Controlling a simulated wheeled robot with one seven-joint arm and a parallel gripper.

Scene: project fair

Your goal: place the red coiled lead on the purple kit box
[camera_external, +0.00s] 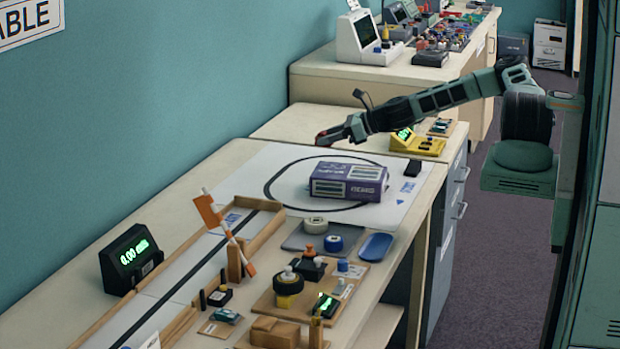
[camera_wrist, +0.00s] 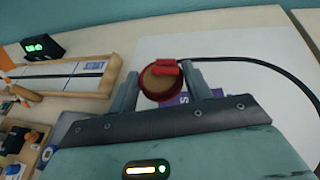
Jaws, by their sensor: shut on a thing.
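The red coiled lead (camera_wrist: 150,95) sits between the two fingers of my gripper (camera_wrist: 160,82) in the wrist view. My gripper is shut on it. In the external view my gripper (camera_external: 328,136) is above the white mat, behind and above the purple kit box, with a bit of red at its tip. The purple kit box (camera_external: 348,182) lies flat on the white mat with a black loop line. In the wrist view only a small part of the box (camera_wrist: 180,100) shows beyond the gripper; the rest is hidden. The lead is held clear of the box.
A small black item (camera_external: 411,168) lies right of the box. A yellow device (camera_external: 417,143) stands behind. A grey mat with tape rolls (camera_external: 315,225), a blue tray (camera_external: 376,246) and a wooden barrier with an orange-white arm (camera_external: 228,234) are in front.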

